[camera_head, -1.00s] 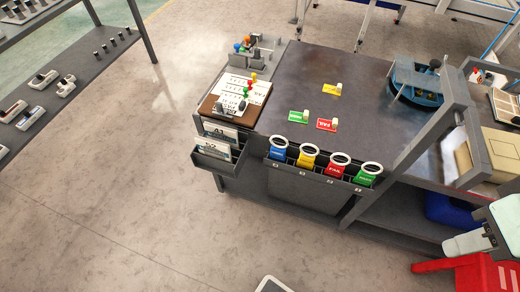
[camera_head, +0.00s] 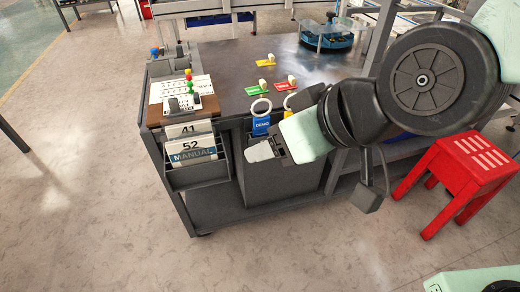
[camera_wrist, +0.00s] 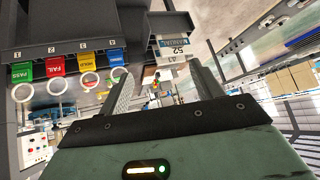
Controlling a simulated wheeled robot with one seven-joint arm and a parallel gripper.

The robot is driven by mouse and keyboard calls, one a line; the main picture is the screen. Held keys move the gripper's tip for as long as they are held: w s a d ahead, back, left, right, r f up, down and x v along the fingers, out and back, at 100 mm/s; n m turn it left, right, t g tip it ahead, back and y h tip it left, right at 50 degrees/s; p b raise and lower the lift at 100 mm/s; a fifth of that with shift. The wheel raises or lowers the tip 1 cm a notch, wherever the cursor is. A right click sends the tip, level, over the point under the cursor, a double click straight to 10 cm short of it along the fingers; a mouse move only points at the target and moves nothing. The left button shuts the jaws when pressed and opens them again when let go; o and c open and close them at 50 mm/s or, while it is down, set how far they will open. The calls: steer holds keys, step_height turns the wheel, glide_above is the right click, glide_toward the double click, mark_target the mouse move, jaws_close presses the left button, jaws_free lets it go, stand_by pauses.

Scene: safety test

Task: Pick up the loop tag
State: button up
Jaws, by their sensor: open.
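Several loop tags, each with a white ring, stand in the rack on the front of the dark table. In the head view, the blue loop tag (camera_head: 261,127) is clear, and the yellow loop tag (camera_head: 288,112) is partly hidden by my arm. The wrist view shows the green PASS tag (camera_wrist: 22,73), red FAIL tag (camera_wrist: 55,67), yellow HOLD tag (camera_wrist: 86,63) and blue tag (camera_wrist: 117,57) in a row. My gripper (camera_head: 263,150) is open and empty, just in front of and below the blue tag. Its spread fingers (camera_wrist: 160,85) also show in the wrist view.
Left of the tags is a file holder (camera_head: 192,151) marked 41 and 52. Small green, red and yellow cards with pegs lie on the table top (camera_head: 230,60). A red stool (camera_head: 462,165) stands at the right. The floor in front is clear.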

steer(key=w+f+m+t+h+b, duration=0.1)
steer(key=w+f+m+t+b, duration=0.3)
steer(key=w+f+t+b, duration=0.7)
step_height(320, 180, down, 3)
steer(key=d+b, duration=0.1)
steer(key=b, duration=0.8)
steer(key=shift+t+h, duration=0.3)
steer(key=shift+h, duration=0.1)
steer(key=p, duration=0.4)
steer(key=shift+w, duration=0.3)
